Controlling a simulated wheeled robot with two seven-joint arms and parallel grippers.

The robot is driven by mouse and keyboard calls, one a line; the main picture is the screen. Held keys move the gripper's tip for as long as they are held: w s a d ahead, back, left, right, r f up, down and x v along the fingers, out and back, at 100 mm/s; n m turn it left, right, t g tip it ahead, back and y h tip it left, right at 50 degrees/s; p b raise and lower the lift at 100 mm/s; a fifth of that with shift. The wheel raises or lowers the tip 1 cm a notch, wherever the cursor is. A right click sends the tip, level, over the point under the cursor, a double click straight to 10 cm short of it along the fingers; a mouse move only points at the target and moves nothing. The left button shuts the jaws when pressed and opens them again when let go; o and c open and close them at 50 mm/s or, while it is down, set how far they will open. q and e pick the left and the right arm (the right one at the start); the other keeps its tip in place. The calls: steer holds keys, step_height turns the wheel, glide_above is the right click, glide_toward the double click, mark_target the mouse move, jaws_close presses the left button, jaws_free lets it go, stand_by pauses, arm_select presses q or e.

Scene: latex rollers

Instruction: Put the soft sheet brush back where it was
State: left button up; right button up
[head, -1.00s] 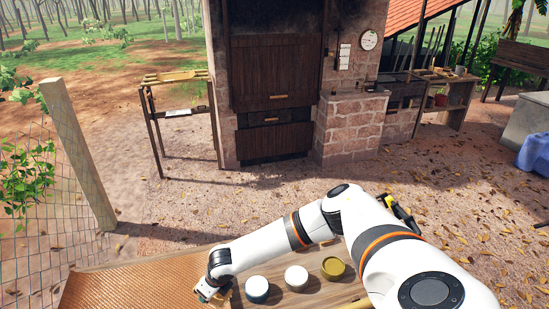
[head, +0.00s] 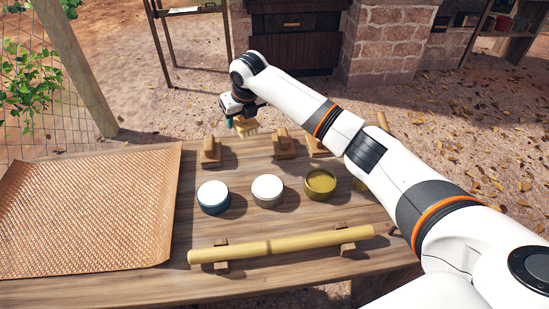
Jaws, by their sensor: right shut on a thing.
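The soft sheet brush (head: 247,127) is a small tan brush with pale bristles pointing down. My right gripper (head: 241,117) is shut on it and holds it above the far edge of the wooden table (head: 120,290). Small wooden rests (head: 285,145) stand along that far edge, one (head: 210,150) to the left of the brush and others to its right. No brush shows on these two rests. My fingertips are small and partly hidden by the gripper body. My left gripper is not in view.
Three round tins stand mid-table: blue-sided (head: 213,197), white (head: 267,191) and mustard (head: 320,184). A pale roller (head: 280,246) lies across two supports at the front. A textured orange-brown sheet (head: 85,215) covers the left. A post (head: 75,65) and wire fence stand beyond.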

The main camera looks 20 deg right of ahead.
mark_target(250, 124)
steer(key=shift+d+f, duration=0.2)
step_height(250, 124, down, 10)
steer(key=shift+d+r, duration=0.1)
steer(key=shift+r, duration=0.05)
steer(key=shift+s, duration=0.1)
steer(key=o, duration=1.2)
steer(key=shift+r, duration=0.25)
steer(key=v, duration=1.1)
steer(key=shift+s+r+p, duration=0.2)
steer(key=shift+r+p, duration=0.05)
steer(key=shift+p, duration=0.1)
